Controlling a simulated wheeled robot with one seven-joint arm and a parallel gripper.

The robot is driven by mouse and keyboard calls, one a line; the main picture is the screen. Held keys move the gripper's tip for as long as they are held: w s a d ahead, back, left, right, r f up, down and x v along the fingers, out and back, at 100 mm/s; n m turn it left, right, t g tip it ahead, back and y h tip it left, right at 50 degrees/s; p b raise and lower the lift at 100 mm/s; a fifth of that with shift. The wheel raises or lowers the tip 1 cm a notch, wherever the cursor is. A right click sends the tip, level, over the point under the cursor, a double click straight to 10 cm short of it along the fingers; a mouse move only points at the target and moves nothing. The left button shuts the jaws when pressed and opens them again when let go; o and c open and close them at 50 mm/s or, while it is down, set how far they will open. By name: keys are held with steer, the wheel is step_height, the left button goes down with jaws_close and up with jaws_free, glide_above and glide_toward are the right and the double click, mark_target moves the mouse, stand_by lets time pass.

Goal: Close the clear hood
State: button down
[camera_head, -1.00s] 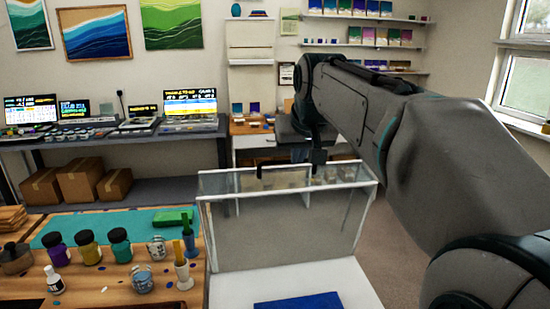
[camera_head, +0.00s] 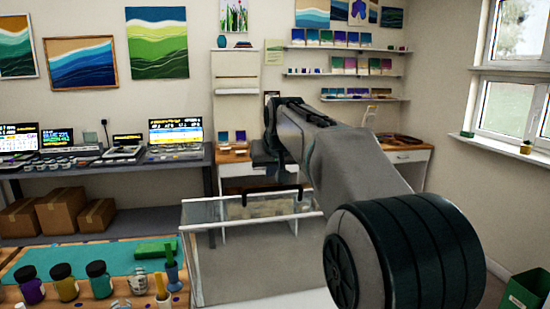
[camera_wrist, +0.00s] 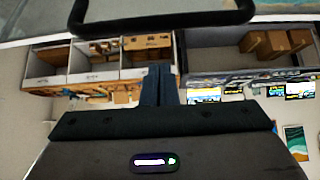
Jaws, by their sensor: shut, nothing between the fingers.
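The clear hood (camera_head: 205,212) is a see-through panelled box with pale edges, at the lower middle of the head view. A dark bar handle (camera_head: 271,191) shows along its upper far side. The handle also spans the top of the wrist view (camera_wrist: 165,22). My gripper (camera_head: 277,165) is over the far side of the hood, small and partly hidden by my arm. In the wrist view, the fingers (camera_wrist: 159,72) are together and empty, apart from the handle. The hood's right part is hidden behind my arm.
A wooden workbench with paint jars (camera_head: 65,283) and a teal mat (camera_head: 60,262) lies left of the hood. A shelf bench with laptops (camera_head: 176,135) and cardboard boxes (camera_head: 62,207) stands behind. A green bin (camera_head: 522,290) is at the lower right.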

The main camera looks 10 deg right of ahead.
mark_target(274, 203)
steer(key=s, duration=0.3)
steer(key=shift+s+f, duration=0.25)
steer(key=shift+f, duration=0.05)
steer(key=shift+s+f, duration=0.1)
steer(key=shift+f, duration=0.1)
steer(key=shift+s, duration=0.1)
steer(key=shift+s+b, duration=0.1)
steer(key=shift+b, duration=0.35)
